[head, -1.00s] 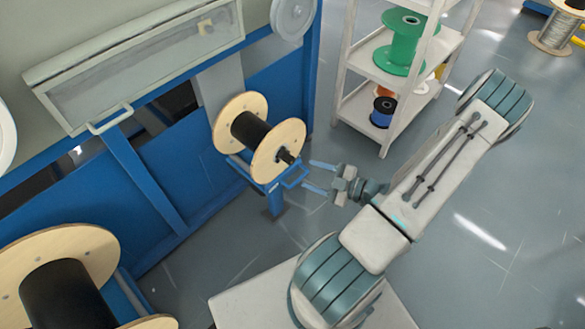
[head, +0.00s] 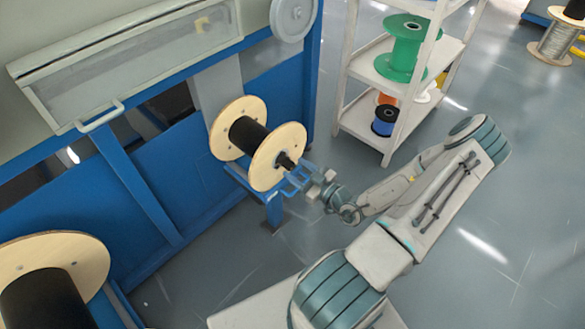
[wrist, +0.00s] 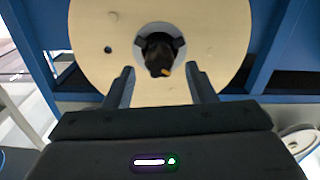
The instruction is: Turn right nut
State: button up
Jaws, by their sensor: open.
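The nut (head: 285,161) is a dark piece at the centre of the right flange of a wooden spool (head: 282,140) wound with black cable. In the wrist view the nut (wrist: 159,54) sits in a grey ring, with a small yellow mark at its lower edge. My gripper (head: 300,176) is open, just to the right of and below the nut in the head view. In the wrist view its two fingers (wrist: 163,88) stand apart, one on each side below the nut, with nothing between them.
The spool is carried on a blue machine frame (head: 160,165). A larger spool (head: 70,258) is at the lower left. A white shelf (head: 378,78) with a green spool (head: 403,48) and smaller spools stands behind my arm. The floor around my arm is clear.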

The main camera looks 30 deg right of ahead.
aim_at(289, 164)
jog(key=shift+x, duration=1.4)
jog(key=c, duration=1)
jog(key=shift+o, duration=0.2)
jog(key=shift+d, duration=0.1)
jog(key=shift+r, duration=0.1)
